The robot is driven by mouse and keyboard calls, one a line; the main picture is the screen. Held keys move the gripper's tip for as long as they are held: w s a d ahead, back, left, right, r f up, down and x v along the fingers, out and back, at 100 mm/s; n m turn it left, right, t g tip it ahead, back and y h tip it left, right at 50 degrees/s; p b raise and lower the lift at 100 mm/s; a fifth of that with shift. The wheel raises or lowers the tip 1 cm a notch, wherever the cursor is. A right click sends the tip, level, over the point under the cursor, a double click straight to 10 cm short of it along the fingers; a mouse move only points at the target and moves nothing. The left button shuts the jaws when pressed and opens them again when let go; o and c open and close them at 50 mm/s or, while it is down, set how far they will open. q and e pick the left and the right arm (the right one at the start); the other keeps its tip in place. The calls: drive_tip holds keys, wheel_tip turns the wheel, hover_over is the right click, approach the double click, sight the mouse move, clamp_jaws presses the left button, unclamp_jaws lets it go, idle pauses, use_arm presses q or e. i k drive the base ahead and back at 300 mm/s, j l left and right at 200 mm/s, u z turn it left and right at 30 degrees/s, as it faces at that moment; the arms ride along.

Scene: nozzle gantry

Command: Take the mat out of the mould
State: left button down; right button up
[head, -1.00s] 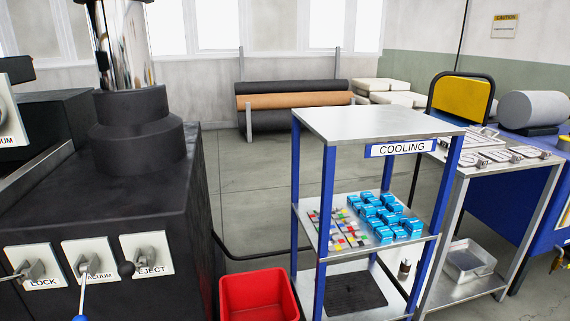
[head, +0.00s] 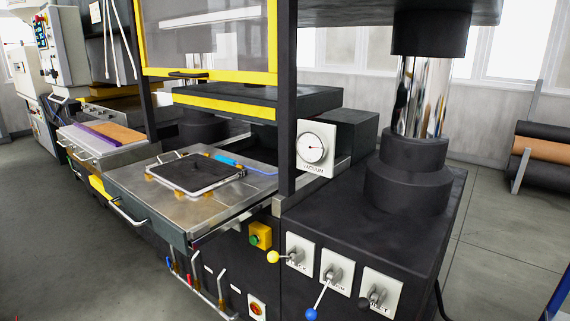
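The mould (head: 238,175) lies on the steel plate that sticks out from the press, a low frame with a metallic edge. A black, flat, square sheet that looks like the mat (head: 195,172) lies in it; I cannot tell how firmly it sits. The steel plate (head: 140,189) has a bar handle at its front. Neither of my grippers is in view.
A blue-handled tool (head: 227,160) with a blue hose lies behind the mould. The yellow-edged upper platen (head: 225,107) hangs above and behind. Levers with yellow (head: 273,256), blue (head: 311,314) and black (head: 365,303) knobs are at right, below a vacuum gauge (head: 316,149).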

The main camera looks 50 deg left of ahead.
sight(194, 172)
drive_tip(key=u, duration=1.8)
drive_tip(key=i+j+u, duration=0.15)
drive_tip(key=j, duration=0.15)
drive_tip(key=j+u, duration=0.2)
drive_tip(key=i+j+u, duration=0.15)
drive_tip(key=j, duration=0.25)
